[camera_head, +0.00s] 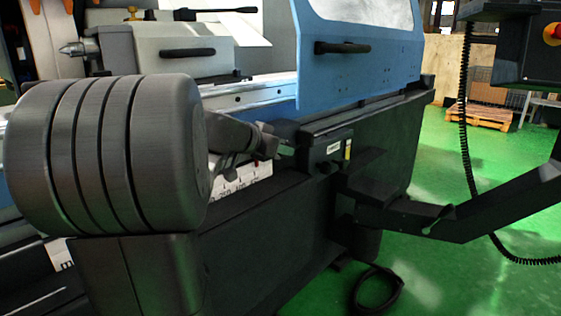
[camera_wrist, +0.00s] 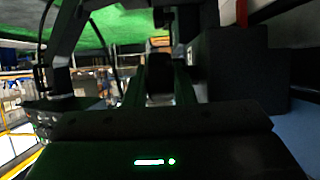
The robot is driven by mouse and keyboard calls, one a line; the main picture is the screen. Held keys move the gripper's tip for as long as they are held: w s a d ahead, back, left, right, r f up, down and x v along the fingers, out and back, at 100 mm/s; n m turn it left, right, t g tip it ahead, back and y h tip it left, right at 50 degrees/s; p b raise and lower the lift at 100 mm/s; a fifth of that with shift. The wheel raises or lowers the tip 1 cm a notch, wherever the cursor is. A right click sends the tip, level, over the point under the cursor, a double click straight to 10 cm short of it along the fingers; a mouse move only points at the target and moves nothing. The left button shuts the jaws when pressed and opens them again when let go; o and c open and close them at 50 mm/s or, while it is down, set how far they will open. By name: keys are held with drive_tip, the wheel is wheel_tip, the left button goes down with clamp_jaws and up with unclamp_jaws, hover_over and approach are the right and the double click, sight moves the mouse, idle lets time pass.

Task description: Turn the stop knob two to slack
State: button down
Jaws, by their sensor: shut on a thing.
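My gripper (camera_head: 268,138) is at the front side of the grinder, beside a dark stop block (camera_head: 328,146) with a small yellow-and-white label. It is shut on a small dark part at the left of that block, which I take to be the stop knob. In the wrist view the gripper (camera_wrist: 160,85) reaches away from the dark wrist body, and a dark shape shows between its fingers. The knob's outline and its turn angle are hidden by the fingers and too dark to read. A large dark block (camera_wrist: 242,65) stands close at the right of the fingers.
A white scale plate (camera_head: 242,180) with dark marks lies below my gripper. The blue guard door (camera_head: 360,60) with a black handle is above. A dark swing arm (camera_head: 470,218) carries a control panel (camera_head: 530,50) at right.

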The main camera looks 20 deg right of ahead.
drive_tip(key=shift+f+h+b, duration=0.25)
drive_tip(key=shift+h+b, duration=0.3)
drive_tip(key=shift+h, duration=0.35)
drive_tip(key=shift+t+h, duration=0.9)
drive_tip(key=shift+h, duration=0.6)
drive_tip(key=c, duration=1.5)
unclamp_jaws()
drive_tip(key=shift+a, duration=0.2)
drive_tip(key=p+v, duration=0.2)
drive_tip(key=v, duration=1.1)
drive_tip(key=shift+s+a, duration=0.2)
drive_tip(key=shift+a, duration=0.05)
drive_tip(key=shift+d+f, duration=0.1)
drive_tip(key=shift+d, duration=0.05)
